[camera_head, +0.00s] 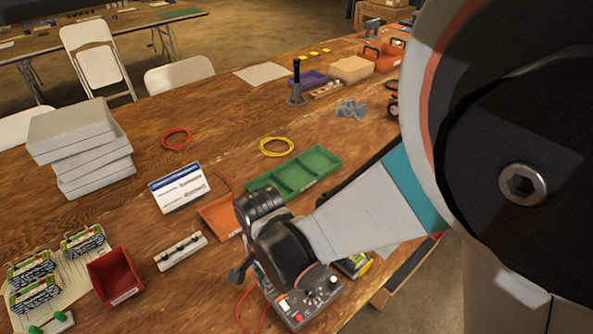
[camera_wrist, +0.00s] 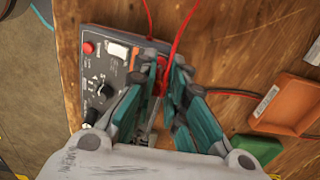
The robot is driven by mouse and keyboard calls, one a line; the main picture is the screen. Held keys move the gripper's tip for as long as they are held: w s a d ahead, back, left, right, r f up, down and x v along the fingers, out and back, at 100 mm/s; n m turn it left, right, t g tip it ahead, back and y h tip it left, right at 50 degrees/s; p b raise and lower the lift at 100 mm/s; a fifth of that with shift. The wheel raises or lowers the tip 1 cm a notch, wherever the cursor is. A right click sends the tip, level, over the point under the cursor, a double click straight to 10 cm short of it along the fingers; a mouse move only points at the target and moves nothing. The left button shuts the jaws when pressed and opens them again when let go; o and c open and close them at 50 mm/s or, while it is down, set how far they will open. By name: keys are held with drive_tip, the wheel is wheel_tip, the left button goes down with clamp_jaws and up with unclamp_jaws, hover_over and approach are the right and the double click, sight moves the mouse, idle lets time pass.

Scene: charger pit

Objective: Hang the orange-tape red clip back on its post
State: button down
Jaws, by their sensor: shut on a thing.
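In the wrist view my gripper (camera_wrist: 164,90) is shut on a red clip (camera_wrist: 162,76), with a red cable running up from it. The fingers hide most of the clip, and I cannot make out its tape clearly. The grey charger box (camera_wrist: 108,72), with knobs, a red button and a white switch, lies just left of the fingers. I cannot tell whether the clip touches it. In the head view the charger (camera_head: 308,302) is partly hidden under my arm. The post cannot be made out.
An orange tray (camera_head: 218,216) and a green divided tray (camera_head: 300,172) lie behind my wrist. A white terminal strip (camera_head: 181,251), a red bin (camera_head: 114,276) and a standing card (camera_head: 179,188) are to the left. Bare wood lies around the red cable ring (camera_head: 176,139).

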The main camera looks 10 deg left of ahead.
idle(0.9)
drive_tip(key=c, duration=1.5)
unclamp_jaws()
drive_tip(key=shift+c, duration=0.2)
drive_tip(key=shift+o, duration=0.3)
drive_tip(key=shift+o, duration=0.7)
drive_tip(key=shift+r+p, duration=2.55)
drive_tip(key=shift+r, duration=1.2)
